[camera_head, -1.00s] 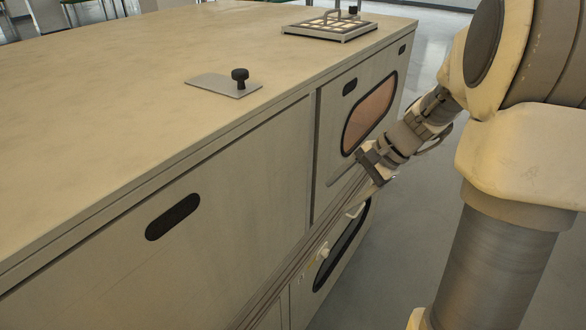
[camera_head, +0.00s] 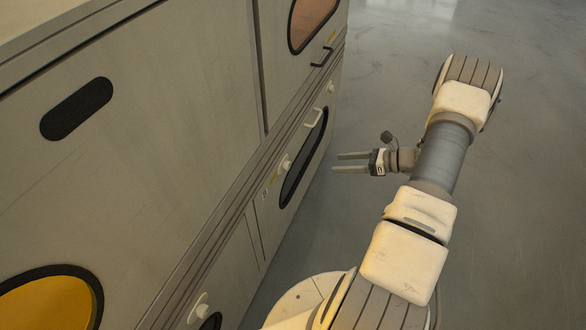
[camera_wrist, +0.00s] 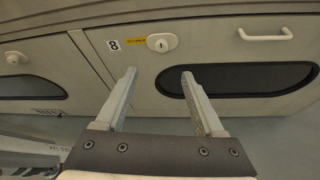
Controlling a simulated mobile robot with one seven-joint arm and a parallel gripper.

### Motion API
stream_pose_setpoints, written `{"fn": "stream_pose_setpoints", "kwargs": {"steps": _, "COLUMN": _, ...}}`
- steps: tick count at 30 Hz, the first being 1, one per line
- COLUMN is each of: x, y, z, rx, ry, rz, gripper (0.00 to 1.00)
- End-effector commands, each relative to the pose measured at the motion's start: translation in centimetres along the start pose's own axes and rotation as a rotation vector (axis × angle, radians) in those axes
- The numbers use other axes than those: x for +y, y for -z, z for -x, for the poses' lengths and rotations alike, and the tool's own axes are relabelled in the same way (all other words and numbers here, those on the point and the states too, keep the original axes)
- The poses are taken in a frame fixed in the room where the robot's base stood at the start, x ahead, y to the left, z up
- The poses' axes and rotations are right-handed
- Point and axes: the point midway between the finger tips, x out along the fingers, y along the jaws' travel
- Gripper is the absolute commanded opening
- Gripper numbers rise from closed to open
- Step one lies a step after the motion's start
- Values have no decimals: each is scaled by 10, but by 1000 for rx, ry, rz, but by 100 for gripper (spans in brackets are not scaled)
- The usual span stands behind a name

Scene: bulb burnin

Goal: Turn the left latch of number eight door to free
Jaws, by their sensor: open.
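The number eight door is a lower grey door with a dark window (camera_wrist: 240,80), marked by a black-on-white 8 label (camera_wrist: 114,45) in the wrist view. Its left latch (camera_wrist: 160,42) is a pale knob beside a small yellow tag, at the door's upper left; it also shows in the head view (camera_head: 286,165). How the latch is turned is too small to tell. My gripper (camera_wrist: 158,73) is open and empty, its fingertips below the latch in the wrist view. In the head view my gripper (camera_head: 336,163) stands apart from the door, pointing toward it.
A pale bar handle (camera_wrist: 264,33) is on the same door, right of the latch. A further pale latch (camera_head: 330,87) lies beyond it. A neighbouring door's latch (camera_wrist: 15,58) is at the left. The floor (camera_head: 420,50) beside the cabinet is clear.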

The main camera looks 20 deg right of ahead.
Motion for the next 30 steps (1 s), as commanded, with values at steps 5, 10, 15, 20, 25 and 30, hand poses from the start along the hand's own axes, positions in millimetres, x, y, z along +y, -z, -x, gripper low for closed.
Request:
{"fn": "stream_pose_setpoints", "kwargs": {"steps": 5, "x": -3, "y": 9, "z": -6, "rx": -16, "ry": 11, "rz": -28, "gripper": 70}}
{"fn": "stream_pose_setpoints", "kwargs": {"steps": 10, "x": -2, "y": 10, "z": -31, "rx": -15, "ry": 8, "rz": -26, "gripper": 70}}
{"fn": "stream_pose_setpoints", "kwargs": {"steps": 15, "x": -3, "y": 10, "z": -69, "rx": -14, "ry": 7, "rz": -26, "gripper": 70}}
{"fn": "stream_pose_setpoints", "kwargs": {"steps": 20, "x": -3, "y": 10, "z": -105, "rx": -14, "ry": 6, "rz": -24, "gripper": 70}}
{"fn": "stream_pose_setpoints", "kwargs": {"steps": 25, "x": -4, "y": 9, "z": -139, "rx": -13, "ry": 8, "rz": -24, "gripper": 70}}
{"fn": "stream_pose_setpoints", "kwargs": {"steps": 30, "x": -4, "y": 8, "z": -163, "rx": -14, "ry": 8, "rz": -24, "gripper": 70}}
